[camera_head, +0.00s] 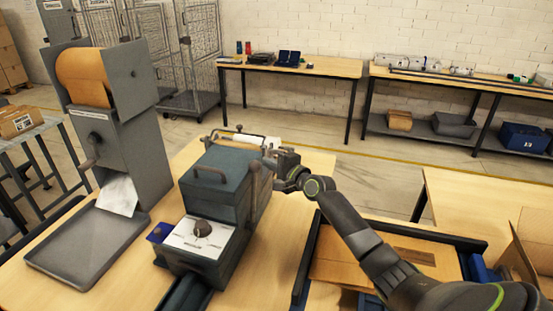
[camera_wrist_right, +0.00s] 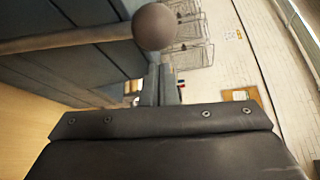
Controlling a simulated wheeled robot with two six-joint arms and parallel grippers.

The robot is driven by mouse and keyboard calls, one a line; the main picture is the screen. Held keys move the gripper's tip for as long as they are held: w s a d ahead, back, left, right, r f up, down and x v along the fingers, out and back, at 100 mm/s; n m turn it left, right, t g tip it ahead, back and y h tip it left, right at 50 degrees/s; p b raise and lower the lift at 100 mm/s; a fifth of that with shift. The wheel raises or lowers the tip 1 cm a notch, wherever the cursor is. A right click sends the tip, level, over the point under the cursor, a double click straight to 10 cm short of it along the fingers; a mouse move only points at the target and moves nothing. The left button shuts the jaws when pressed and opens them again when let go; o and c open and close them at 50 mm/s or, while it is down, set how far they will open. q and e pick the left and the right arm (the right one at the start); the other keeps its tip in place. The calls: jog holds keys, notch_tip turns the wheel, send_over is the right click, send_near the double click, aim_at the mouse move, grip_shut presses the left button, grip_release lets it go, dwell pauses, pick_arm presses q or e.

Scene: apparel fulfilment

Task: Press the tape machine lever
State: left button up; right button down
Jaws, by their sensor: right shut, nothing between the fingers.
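The tape machine (camera_head: 217,180) is a blue-grey box with a handle on top and a dial on a white front panel. Its lever (camera_head: 253,178) stands roughly upright on the right side, ending in a ball knob (camera_head: 254,164). In the right wrist view the knob (camera_wrist_right: 153,26) and lever rod (camera_wrist_right: 75,41) are close, at upper left. My right gripper (camera_head: 272,159) is shut and empty, beside the machine's right side near the knob. I cannot tell whether it touches the lever. My left gripper is not in view.
A grey dispenser (camera_head: 116,140) with a brown paper roll and a tray (camera_head: 85,250) stands left of the machine. A dark-framed bin (camera_head: 303,265) with cardboard lies under my right arm. Cardboard boxes (camera_head: 535,240) stand at right. Back tables (camera_head: 320,67) are well away.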

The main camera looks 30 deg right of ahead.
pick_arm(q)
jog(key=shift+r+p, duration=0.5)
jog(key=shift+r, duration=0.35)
pick_arm(e)
jog(key=shift+s+a+r, duration=0.2)
jog(key=shift+s+a, duration=0.25)
jog(key=shift+a, duration=0.3)
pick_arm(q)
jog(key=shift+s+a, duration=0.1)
pick_arm(e)
jog(key=shift+s, duration=0.1)
